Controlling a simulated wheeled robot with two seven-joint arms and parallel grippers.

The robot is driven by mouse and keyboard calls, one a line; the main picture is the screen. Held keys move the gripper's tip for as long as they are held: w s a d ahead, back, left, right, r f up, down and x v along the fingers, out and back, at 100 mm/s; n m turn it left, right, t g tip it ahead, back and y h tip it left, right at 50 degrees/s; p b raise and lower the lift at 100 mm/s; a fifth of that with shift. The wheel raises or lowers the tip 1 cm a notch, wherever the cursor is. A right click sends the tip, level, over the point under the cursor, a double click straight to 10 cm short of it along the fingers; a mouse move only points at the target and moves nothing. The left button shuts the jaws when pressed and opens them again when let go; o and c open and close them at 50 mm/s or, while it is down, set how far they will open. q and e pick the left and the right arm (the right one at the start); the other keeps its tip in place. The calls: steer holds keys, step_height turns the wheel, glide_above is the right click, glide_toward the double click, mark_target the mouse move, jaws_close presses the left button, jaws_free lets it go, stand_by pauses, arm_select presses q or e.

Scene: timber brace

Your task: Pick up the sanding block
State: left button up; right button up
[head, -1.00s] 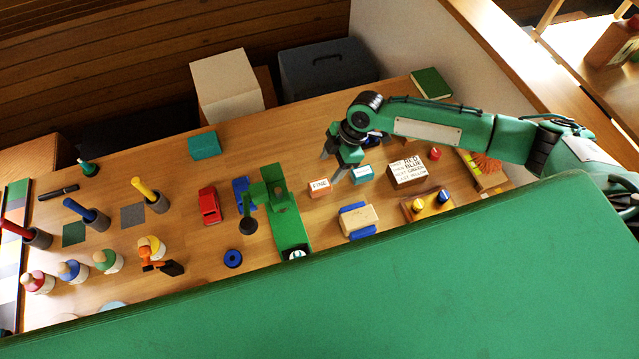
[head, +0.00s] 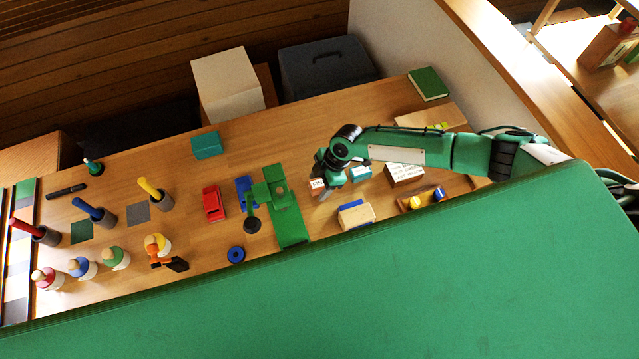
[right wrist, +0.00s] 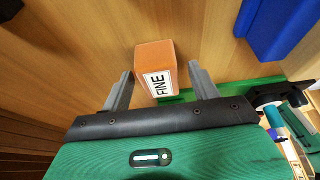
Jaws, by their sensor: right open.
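An orange-brown sanding block labelled FINE (head: 316,184) sits on the bench, partly hidden by my right gripper in the head view. In the right wrist view the sanding block (right wrist: 154,62) stands between the two grey fingers, with a gap on each side. My right gripper (head: 324,180) is open and empty, close over the block; its fingers also show in the right wrist view (right wrist: 159,75). I cannot tell how far down the fingers reach beside the block. My left gripper is not in view.

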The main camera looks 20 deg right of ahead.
mark_target(319, 183)
steer(key=c, duration=1.1)
steer(key=shift+o, duration=0.2)
steer(key=shift+r, duration=0.1)
step_height(319, 183, up, 20)
steer(key=b, duration=0.4)
steer(key=shift+o, duration=0.5)
